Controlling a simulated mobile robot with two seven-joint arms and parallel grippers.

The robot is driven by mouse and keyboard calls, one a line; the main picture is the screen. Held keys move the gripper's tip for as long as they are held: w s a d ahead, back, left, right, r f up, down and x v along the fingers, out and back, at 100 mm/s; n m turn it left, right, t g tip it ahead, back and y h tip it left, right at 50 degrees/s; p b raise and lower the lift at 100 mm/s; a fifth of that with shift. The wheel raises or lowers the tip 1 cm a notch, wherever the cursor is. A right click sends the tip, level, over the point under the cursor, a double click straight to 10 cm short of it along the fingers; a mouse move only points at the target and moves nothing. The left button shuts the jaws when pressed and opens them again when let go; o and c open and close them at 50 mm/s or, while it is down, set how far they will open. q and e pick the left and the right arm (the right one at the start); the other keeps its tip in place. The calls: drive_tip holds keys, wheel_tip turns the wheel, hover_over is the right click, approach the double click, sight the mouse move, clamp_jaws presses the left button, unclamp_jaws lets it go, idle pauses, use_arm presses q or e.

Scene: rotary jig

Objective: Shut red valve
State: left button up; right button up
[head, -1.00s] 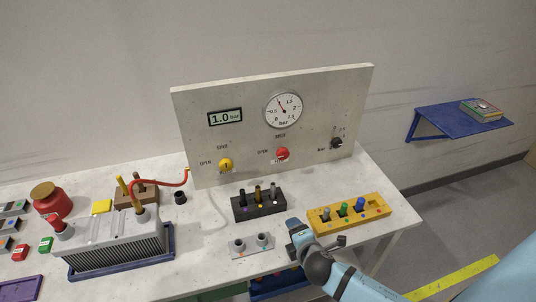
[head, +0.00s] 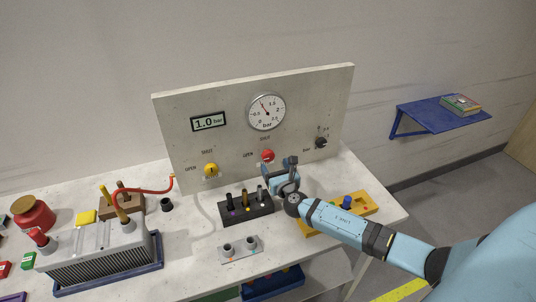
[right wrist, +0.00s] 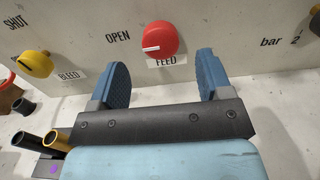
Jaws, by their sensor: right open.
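The red valve (head: 267,156) is a round red knob on the upright grey panel, labelled FEED. It also shows in the right wrist view (right wrist: 161,38), with a white mark lying roughly level and pointing toward the word OPEN on its left. My right gripper (head: 281,167) is just in front of and below the red knob. In the right wrist view its two blue fingers (right wrist: 161,80) are spread apart with nothing between them, and the knob is beyond their tips, between them in the picture. My left gripper is not in view.
A yellow valve (head: 211,170) labelled BLEED is left of the red one. A small dark knob (head: 321,143) marked bar is to the right. A black holder (head: 247,209) with upright pegs and a yellow block (head: 362,205) stand below. The dial gauge (head: 267,111) is above.

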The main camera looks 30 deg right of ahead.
sight(269, 157)
drive_tip(key=x, duration=0.7)
drive_tip(key=c, duration=0.9)
